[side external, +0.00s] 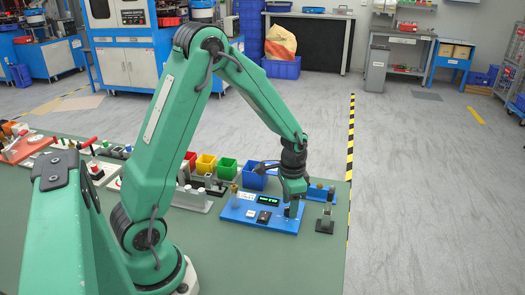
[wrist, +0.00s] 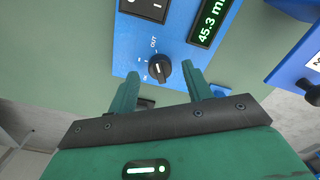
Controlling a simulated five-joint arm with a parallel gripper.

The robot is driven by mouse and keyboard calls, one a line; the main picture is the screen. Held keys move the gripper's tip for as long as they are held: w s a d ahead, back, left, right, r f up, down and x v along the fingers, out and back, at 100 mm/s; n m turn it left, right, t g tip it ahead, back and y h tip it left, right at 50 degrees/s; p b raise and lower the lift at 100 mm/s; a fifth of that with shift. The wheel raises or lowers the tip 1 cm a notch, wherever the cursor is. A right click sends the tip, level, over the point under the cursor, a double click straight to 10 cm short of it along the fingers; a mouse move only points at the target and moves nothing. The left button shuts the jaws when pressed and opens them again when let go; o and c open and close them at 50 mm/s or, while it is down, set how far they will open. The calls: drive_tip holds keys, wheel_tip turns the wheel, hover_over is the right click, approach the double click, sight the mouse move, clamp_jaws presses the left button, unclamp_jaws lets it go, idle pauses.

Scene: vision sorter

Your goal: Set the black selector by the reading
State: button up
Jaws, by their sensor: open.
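The black selector (wrist: 159,71) is a round knob with a white mark, on the blue panel (wrist: 175,50) in the wrist view. Printing beside it includes "OUT"; the other marks are too small to read. The mark's exact setting is unclear. A display (wrist: 207,22) on the panel shows green digits starting "45.3"; its right end is cut off. My gripper (wrist: 163,75) is open, with its fingers on either side of the selector; contact cannot be told. In the side view my gripper (side external: 292,207) is low over the right part of the blue panel (side external: 240,216), hiding the selector.
A dark stand (side external: 325,222) with an upright post is close to the right of the panel. Green (side external: 226,169), yellow (side external: 206,164) and blue (side external: 252,177) bins stand behind. The green table (side external: 250,260) is clear in front.

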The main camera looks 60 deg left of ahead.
wheel_tip(320, 180, up, 7)
drive_tip(key=shift+r, duration=0.1)
idle(0.4)
drive_tip(key=s+d+r+n+t, duration=0.1)
drive_tip(key=s+d+r+t, duration=0.1)
drive_tip(key=s+r, duration=0.5)
drive_tip(key=s+d+r+n+t, duration=0.2)
drive_tip(key=s+d+r+t, duration=0.1)
drive_tip(key=s+d+r, duration=0.2)
drive_tip(key=shift+s+r+t, duration=0.3)
drive_tip(key=shift+s+r, duration=0.95)
drive_tip(key=shift+s, duration=1.1)
